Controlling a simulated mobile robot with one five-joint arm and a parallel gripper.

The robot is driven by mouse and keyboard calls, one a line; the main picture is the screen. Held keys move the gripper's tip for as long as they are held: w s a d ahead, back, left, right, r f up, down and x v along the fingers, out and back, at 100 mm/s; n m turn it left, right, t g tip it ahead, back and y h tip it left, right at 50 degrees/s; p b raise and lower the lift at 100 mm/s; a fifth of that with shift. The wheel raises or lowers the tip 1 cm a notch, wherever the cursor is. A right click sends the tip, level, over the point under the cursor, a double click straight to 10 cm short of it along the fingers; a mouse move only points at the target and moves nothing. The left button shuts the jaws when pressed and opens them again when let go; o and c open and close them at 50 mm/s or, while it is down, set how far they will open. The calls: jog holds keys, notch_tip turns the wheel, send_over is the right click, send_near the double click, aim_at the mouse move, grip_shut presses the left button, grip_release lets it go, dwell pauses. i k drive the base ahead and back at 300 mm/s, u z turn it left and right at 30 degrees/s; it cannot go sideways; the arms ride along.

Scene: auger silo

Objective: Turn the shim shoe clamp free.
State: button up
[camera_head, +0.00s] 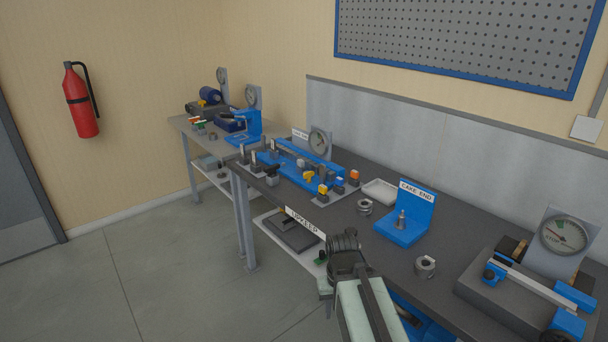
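I cannot tell for sure which part is the shim shoe clamp; no readable label names it. A long blue fixture (290,168) on the dark bench carries several small blocks and knobs, among them a yellow knob (323,190) and an orange-topped one (354,175). At the right, a grey machine (505,300) has blue end blocks and a pale bar across it. My arm rises from the bottom edge, and its dark end with my gripper (345,241) is over the bench's front edge, apart from the blue fixture. Its fingers are too small and dark to read.
A blue "CAKE END" stand (415,210), a white tray (380,191) and two metal rings, one (365,206) near the tray and one (425,266) nearer, are on the bench. A dial (563,236) stands at the right. The floor at left is clear.

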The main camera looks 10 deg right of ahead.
aim_at(308, 176)
jog(key=z, duration=0.1)
jog(key=i, duration=0.85)
jog(key=u, duration=0.05)
